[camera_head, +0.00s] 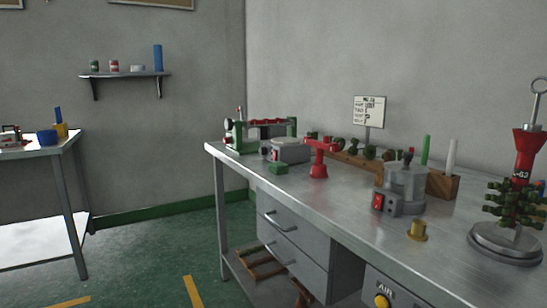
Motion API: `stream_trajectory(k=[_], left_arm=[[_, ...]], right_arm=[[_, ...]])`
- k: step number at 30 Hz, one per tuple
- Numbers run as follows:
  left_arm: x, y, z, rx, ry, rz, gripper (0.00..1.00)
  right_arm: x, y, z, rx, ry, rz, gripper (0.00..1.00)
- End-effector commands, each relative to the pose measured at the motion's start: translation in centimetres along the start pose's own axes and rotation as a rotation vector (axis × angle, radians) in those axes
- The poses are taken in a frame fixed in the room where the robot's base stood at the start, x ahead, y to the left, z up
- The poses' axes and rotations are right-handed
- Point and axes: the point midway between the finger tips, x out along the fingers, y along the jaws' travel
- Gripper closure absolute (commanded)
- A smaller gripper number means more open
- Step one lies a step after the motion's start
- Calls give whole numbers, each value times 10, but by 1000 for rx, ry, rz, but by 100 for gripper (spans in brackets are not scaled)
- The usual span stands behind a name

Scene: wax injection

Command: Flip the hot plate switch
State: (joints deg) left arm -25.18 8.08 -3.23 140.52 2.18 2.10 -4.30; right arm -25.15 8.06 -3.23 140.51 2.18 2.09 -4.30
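A low grey box with a pale round top, which looks like the hot plate (293,152), sits toward the far left end of the metal workbench (335,200). A small reddish spot and a dark knob-like mark show on its left front face; they are too small to tell the switch or its position. A silver pot-like device (405,183) stands nearer on the bench, with a clear red rocker switch (378,202) on its grey front box. I cannot tell how that switch is set. Neither of my grippers is in view.
A green machine (236,136), a small green block (278,168), a red stand (319,160), a brass cup (417,231) and a round-based tree stand (506,243) share the bench. Drawers (284,225) hang below. A second table (65,147) stands left, with open green floor between.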

Motion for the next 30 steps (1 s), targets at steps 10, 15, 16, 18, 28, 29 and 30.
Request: stream_trajectory(k=[10, 15, 16, 18, 28, 29, 30], left_arm=[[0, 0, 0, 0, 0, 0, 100], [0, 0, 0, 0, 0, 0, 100], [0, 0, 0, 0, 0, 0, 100], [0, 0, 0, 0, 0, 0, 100], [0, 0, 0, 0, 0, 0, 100], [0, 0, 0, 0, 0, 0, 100], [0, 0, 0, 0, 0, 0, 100]], right_arm=[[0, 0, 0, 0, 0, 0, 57], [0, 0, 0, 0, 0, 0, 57], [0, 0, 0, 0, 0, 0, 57], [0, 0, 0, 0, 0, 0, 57], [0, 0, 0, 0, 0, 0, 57], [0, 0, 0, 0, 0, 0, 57], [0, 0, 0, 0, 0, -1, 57]])
